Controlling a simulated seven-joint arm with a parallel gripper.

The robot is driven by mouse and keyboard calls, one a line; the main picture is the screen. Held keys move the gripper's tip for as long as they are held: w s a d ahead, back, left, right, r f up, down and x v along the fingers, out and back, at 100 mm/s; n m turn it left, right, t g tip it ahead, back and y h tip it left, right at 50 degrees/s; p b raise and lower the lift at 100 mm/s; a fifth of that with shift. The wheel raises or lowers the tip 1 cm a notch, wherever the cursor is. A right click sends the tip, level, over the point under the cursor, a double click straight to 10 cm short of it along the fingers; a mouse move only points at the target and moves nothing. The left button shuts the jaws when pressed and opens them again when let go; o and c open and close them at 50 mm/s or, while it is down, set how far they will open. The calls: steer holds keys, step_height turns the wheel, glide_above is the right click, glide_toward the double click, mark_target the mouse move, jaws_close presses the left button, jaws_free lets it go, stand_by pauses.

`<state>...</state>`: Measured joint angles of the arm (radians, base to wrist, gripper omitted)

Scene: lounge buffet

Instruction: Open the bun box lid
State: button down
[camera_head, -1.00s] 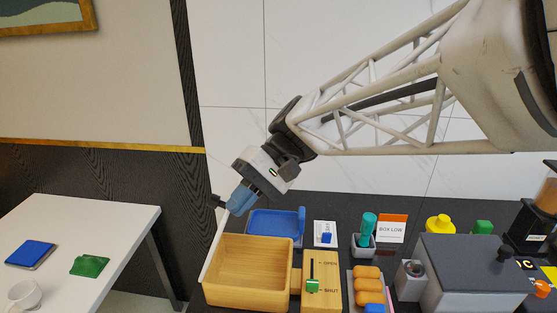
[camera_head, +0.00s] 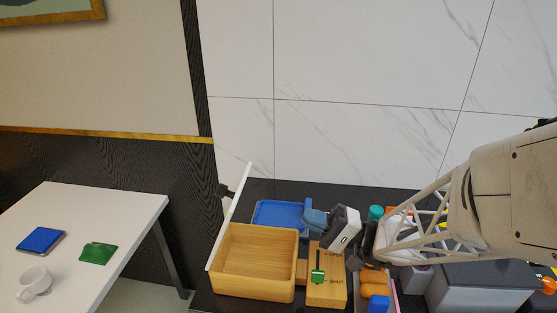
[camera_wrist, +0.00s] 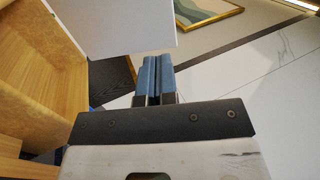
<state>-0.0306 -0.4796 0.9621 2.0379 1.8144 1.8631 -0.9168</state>
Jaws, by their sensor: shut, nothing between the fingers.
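The wooden bun box (camera_head: 297,268) stands at the front of the dark counter, its inside empty and uncovered. Its white lid (camera_head: 231,215) stands up along the box's left side, seen nearly edge-on, with a dark knob (camera_head: 227,191) on its outer side. In the wrist view the lid (camera_wrist: 125,22) is a white panel at the top and the box (camera_wrist: 18,85) is at the left. My gripper (camera_head: 313,216) is shut and empty, above the box's back right corner and apart from the lid. Its blue fingertips (camera_wrist: 155,78) are together in the wrist view.
A wooden block with a green-handled slider (camera_head: 317,277) near "SHUT" adjoins the box's right side. A blue tray (camera_head: 277,215) lies behind the box. Buns (camera_head: 374,283) and a grey box (camera_head: 480,287) are to the right. A white side table (camera_head: 100,220) is at the left.

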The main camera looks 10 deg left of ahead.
steer(key=shift+a, duration=0.1)
stand_by(0.5)
glide_toward(221, 185)
steer(key=shift+r+x, duration=0.2)
steer(key=shift+x, duration=1.3)
steer(key=shift+r, duration=0.1)
steer(key=a+h, duration=0.1)
steer(key=a+r+h, duration=0.1)
steer(key=a, duration=0.1)
steer(key=a+r+h, duration=0.1)
steer(key=a, duration=0.1)
steer(key=shift+a, duration=0.25)
steer(key=shift+a+r, duration=0.2)
steer(key=shift+a, duration=0.45)
steer(key=shift+d, duration=0.15)
steer(key=d, duration=1.3)
steer(key=shift+d, duration=0.35)
